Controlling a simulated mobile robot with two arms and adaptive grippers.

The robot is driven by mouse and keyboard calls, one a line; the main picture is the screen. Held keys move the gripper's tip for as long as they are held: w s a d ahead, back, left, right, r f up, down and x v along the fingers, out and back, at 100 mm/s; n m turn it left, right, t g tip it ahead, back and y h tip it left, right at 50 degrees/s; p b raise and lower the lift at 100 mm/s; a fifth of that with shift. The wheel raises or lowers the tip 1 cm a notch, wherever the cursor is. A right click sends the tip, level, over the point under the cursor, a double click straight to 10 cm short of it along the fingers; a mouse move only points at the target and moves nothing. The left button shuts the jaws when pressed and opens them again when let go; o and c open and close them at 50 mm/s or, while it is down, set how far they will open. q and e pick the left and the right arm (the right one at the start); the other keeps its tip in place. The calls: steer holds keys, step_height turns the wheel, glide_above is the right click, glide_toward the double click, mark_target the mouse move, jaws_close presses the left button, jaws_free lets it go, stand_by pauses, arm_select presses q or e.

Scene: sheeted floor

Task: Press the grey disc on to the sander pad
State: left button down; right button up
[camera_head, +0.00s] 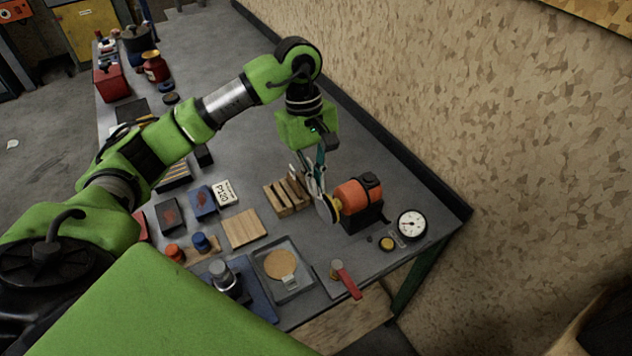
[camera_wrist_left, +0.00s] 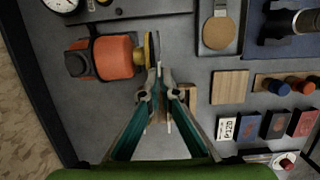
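The orange sander (camera_head: 357,196) lies on its black stand near the right end of the bench, its yellow pad (camera_head: 337,204) facing left. The grey disc (camera_head: 326,208) stands on edge just left of the pad. In the left wrist view the disc (camera_wrist_left: 158,47) shows as a thin edge beside the yellow pad (camera_wrist_left: 149,48); I cannot tell whether they touch. My left gripper (camera_head: 321,190) reaches down from above, its fingertips (camera_wrist_left: 160,75) nearly together at the disc's edge, apparently pinching it. My right gripper is not in view.
A slatted wooden rack (camera_head: 286,195) stands close left of the gripper. A tray (camera_head: 300,291) with a tan disc (camera_head: 280,263), a red-handled tool (camera_head: 346,279) and a dial gauge (camera_head: 411,224) lie nearby. The wall runs behind the bench.

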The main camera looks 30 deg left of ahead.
arm_select(q)
steer(key=shift+w+d, duration=0.2)
steer(key=shift+w, duration=0.15)
stand_by(0.3)
steer(key=c, duration=2.2)
jaws_free()
